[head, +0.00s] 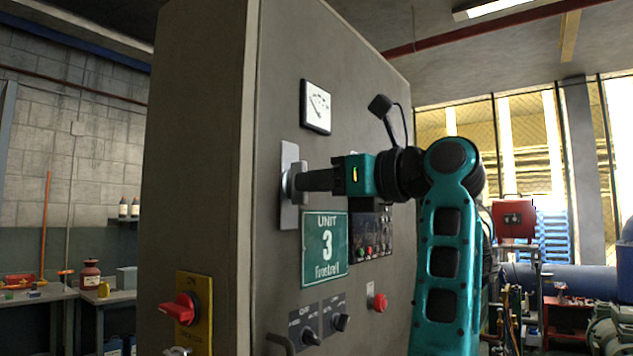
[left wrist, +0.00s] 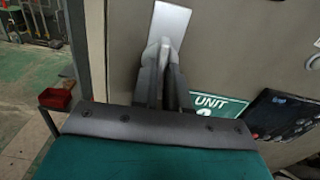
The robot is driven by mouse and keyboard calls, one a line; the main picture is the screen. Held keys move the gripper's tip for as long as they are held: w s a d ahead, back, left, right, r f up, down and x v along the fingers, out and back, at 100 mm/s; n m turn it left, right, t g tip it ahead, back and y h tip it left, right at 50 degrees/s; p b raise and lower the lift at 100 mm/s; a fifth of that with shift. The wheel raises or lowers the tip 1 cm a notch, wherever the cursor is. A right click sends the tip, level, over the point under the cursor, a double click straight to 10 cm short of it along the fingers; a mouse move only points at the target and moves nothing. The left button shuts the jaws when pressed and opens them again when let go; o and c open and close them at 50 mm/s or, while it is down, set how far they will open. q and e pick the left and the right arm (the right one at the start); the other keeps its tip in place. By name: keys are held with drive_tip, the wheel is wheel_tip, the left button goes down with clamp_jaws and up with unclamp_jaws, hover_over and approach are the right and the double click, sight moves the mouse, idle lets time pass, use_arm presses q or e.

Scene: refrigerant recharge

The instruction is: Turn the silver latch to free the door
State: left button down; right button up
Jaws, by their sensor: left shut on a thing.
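The silver latch (head: 289,155) is on the front of the grey cabinet door (head: 365,95), below a gauge. Its flat plate stands upright, and it also shows in the left wrist view (left wrist: 168,22). My left gripper (head: 301,182) reaches in from the right and is shut on the latch's handle. In the left wrist view the dark fingers (left wrist: 158,72) meet at the lower part of the plate and hide most of the handle. The door looks closed. My right gripper is in neither view.
A green Unit 3 sign (head: 325,250) sits just below the latch, beside a dark control panel (head: 371,235). A red rotary switch (head: 180,308) on a yellow plate, dark knobs (head: 340,322) and a red button (head: 379,301) are lower down.

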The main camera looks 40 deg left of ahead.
use_arm(q)
drive_tip(key=n, duration=0.4)
drive_tip(key=n, duration=0.4)
drive_tip(key=shift+n, duration=0.3)
idle(0.3)
drive_tip(key=n, duration=0.4)
drive_tip(key=shift+f, duration=0.1)
drive_tip(key=shift+n, duration=0.3)
